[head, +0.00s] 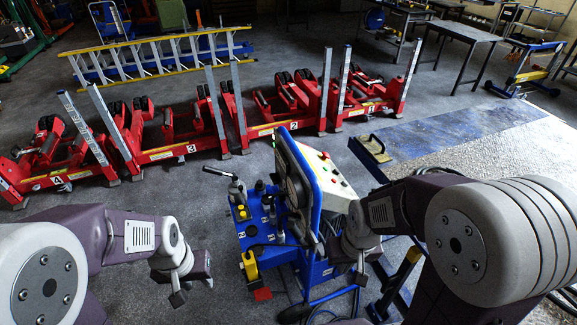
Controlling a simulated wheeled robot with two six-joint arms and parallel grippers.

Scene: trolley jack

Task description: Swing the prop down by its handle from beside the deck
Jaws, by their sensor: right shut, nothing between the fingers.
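A blue wheeled trolley unit (272,222) stands in the middle of the head view, with black knobs and levers on its flat top. A yellow upright piece with a dark centre (250,266) is at its front left corner, above a red pad (262,294); I cannot tell for sure if this is the prop. My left gripper (190,286) hangs to the left of the trolley, apart from it; its finger gap is unclear. My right gripper (361,275) is shut and empty just right of the trolley, partly hidden by its own wrist.
Red numbered lift columns (185,150) stand in a row behind. A tan plate with a black handle (370,150) and a yellow-and-black bar (405,270) are right of the trolley. Grey floor is free left of the trolley.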

